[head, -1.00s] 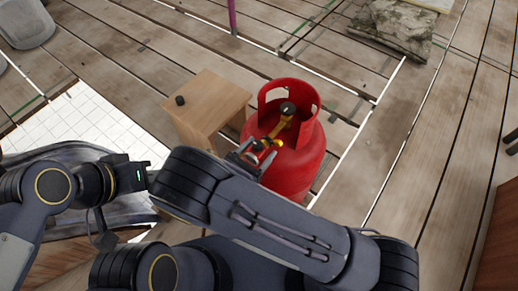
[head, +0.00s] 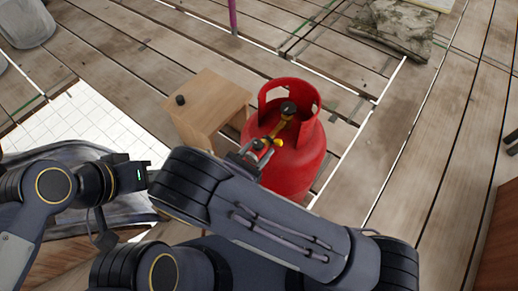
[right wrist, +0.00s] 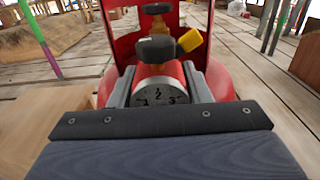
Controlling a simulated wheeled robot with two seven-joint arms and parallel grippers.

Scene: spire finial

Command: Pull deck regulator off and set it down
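The red gas cylinder (head: 300,165) stands upright on the deck, with a collar around its top and a yellow valve part (head: 283,128) with a black knob. The regulator (head: 258,149) is red with a black knob. In the right wrist view the regulator (right wrist: 160,88) shows a numbered dial. My right gripper (head: 249,152) has its grey fingers on both sides of it, apparently gripping. The yellow part shows just behind, and I cannot tell whether the two are joined. My left gripper (head: 137,178) is at the left, its fingers not clearly visible.
A wooden stool or box (head: 212,100) stands left of the cylinder with a small black cap (head: 180,100) on it. A white tiled patch (head: 75,125) lies further left. A stone block (head: 395,28) is at the back right. Deck planks right of the cylinder are clear.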

